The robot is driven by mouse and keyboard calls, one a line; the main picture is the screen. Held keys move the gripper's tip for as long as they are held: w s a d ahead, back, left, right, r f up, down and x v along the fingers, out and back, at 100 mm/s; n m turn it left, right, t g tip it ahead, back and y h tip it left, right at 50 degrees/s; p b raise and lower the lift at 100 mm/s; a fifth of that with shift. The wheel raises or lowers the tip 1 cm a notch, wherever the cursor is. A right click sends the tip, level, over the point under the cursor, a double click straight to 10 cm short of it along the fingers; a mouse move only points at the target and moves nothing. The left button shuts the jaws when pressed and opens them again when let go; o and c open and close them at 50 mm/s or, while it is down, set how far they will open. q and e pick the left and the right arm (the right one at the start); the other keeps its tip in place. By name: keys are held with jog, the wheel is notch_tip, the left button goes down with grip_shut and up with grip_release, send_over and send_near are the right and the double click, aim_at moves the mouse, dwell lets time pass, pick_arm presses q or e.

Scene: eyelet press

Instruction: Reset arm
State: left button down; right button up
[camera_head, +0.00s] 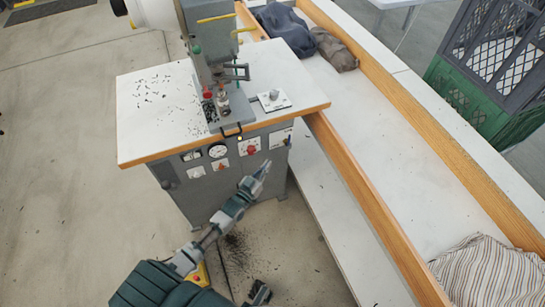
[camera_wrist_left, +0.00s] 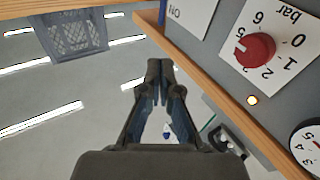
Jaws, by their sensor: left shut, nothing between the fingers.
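The eyelet press (camera_head: 210,50) stands on a white table (camera_head: 150,130) with a wooden edge. In the left wrist view the closed fingers (camera_wrist_left: 160,68) point toward open space beside the panel. That view also shows a red knob (camera_wrist_left: 255,50) on a bar scale and part of a round gauge (camera_wrist_left: 308,145). My right gripper is not in view.
A white bench with wooden rails (camera_head: 375,205) runs along the right, with dark cloths (camera_head: 285,25) at its far end and a striped cloth (camera_head: 490,272) at its near end. A green and grey crate (camera_head: 490,70) stands beyond. Dark bits lie on table and floor.

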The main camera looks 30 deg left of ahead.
pick_arm(q)
jog(key=shift+s+f, duration=0.1)
jog(key=shift+s, duration=0.15)
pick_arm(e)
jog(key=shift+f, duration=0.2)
pick_arm(q)
jog(key=shift+f, duration=0.1)
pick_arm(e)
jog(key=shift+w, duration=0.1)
